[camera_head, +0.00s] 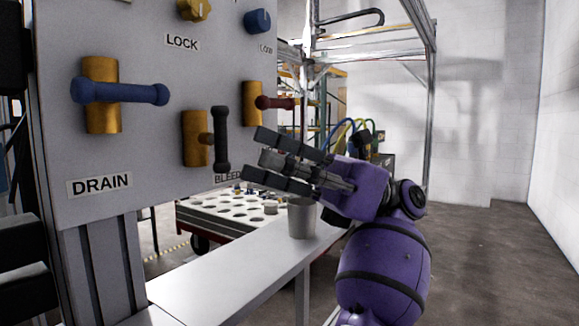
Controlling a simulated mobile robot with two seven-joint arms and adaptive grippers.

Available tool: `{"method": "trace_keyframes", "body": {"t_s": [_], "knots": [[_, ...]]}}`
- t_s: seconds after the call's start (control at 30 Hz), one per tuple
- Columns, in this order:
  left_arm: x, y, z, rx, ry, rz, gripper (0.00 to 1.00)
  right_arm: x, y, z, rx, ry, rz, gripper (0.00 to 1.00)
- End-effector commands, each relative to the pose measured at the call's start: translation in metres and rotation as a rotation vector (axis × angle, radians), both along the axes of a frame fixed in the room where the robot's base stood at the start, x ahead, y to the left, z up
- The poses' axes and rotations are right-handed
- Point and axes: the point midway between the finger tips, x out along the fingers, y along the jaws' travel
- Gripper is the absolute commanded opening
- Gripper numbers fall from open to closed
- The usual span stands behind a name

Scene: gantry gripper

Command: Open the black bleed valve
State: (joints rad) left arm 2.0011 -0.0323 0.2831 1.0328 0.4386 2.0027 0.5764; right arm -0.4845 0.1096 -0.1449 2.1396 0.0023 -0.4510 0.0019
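The black bleed valve is on the grey panel (140,30), with a brass body (195,140) and a black handle (221,141) standing upright. The BLEED label (227,179) under it is partly hidden.
A blue-handled DRAIN valve (120,92) is to the left and a red-handled valve (276,103) is just above my fingers. Yellow (193,9) and blue (258,20) knobs are higher. A grey cup (301,218) stands on the white table (215,277) below.

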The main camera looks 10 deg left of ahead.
Motion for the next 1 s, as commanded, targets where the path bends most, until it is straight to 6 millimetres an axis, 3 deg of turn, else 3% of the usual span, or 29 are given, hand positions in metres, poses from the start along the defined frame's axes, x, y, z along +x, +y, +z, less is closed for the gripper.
{"method": "trace_keyframes", "body": {"t_s": [0.43,1.0], "knots": [[0.010,-0.016,-0.008,0.007,0.010,-0.012,0.30,-0.001,0.000,0.000,0.000,0.001,-0.001,0.40],[0.011,-0.018,-0.009,0.009,0.011,-0.015,0.30,-0.001,0.001,0.000,0.002,0.002,-0.001,0.40]]}}
